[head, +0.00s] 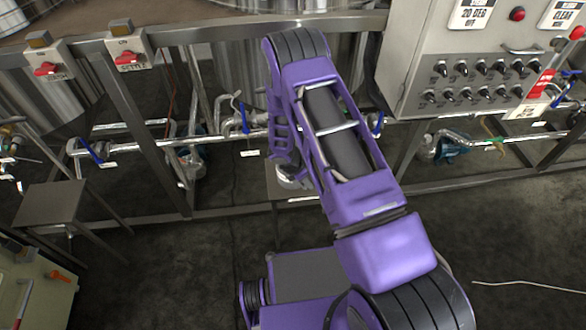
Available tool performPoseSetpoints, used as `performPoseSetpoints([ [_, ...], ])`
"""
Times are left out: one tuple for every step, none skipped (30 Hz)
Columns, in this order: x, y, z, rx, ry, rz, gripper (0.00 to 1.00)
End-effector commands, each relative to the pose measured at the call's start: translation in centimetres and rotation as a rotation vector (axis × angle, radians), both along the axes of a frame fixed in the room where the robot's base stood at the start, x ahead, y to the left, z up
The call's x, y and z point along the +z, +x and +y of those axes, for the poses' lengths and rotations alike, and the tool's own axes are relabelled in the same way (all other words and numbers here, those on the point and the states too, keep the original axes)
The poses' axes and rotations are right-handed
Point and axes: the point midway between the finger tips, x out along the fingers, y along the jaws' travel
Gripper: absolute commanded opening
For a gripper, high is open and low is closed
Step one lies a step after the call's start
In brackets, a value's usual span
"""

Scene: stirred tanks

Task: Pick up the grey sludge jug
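My purple arm rises through the middle of the head view and bends over at the top. Its far links go down behind the upper arm, and no fingertips of my gripper show. I cannot make out a jug for sure. A small grey, metallic rounded shape (291,179) shows partly behind my arm, low by the frame's bottom rail. I cannot tell whether it is the grey sludge jug or something else.
A steel frame with pipes and blue-handled valves (90,150) crosses the view before large tanks (240,70). A control panel (470,75) hangs at upper right. A small stand (52,203) and a pale cabinet (35,285) are at left. A thin cable (530,287) lies on the floor at right.

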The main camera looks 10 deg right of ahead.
Motion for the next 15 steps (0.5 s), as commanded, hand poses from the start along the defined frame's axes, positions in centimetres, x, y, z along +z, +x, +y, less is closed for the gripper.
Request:
performPoseSetpoints([
  [0.03, 0.03, -0.01, 0.0, 0.0, 0.0, 0.29],
  [0.04, 0.02, -0.01, 0.0, 0.0, 0.0, 0.29],
  [0.05, 0.02, 0.0, 0.0, 0.0, 0.0, 0.29],
  [0.04, 0.02, 0.0, 0.0, 0.0, 0.0, 0.29],
  [0.04, 0.01, 0.0, 0.0, 0.0, 0.0, 0.27],
  [0.04, 0.01, 0.0, 0.0, 0.0, 0.0, 0.2],
  [0.05, 0.01, 0.01, 0.0, 0.0, 0.0, 0.14],
  [0.05, 0.01, 0.01, 0.0, 0.0, 0.0, 0.09],
  [0.05, 0.01, 0.01, 0.0, 0.0, 0.0, 0.02],
  [0.05, 0.01, 0.01, 0.0, 0.0, 0.0, 0.0],
  [0.06, 0.0, 0.02, 0.0, 0.0, 0.0, 0.0],
  [0.06, 0.0, 0.02, 0.0, 0.0, 0.0, 0.0],
  [0.06, 0.0, 0.03, 0.0, 0.0, 0.0, 0.0],
  [0.06, 0.0, 0.03, 0.0, 0.0, 0.0, 0.0],
  [0.06, 0.0, 0.03, 0.0, 0.0, 0.0, 0.0],
])
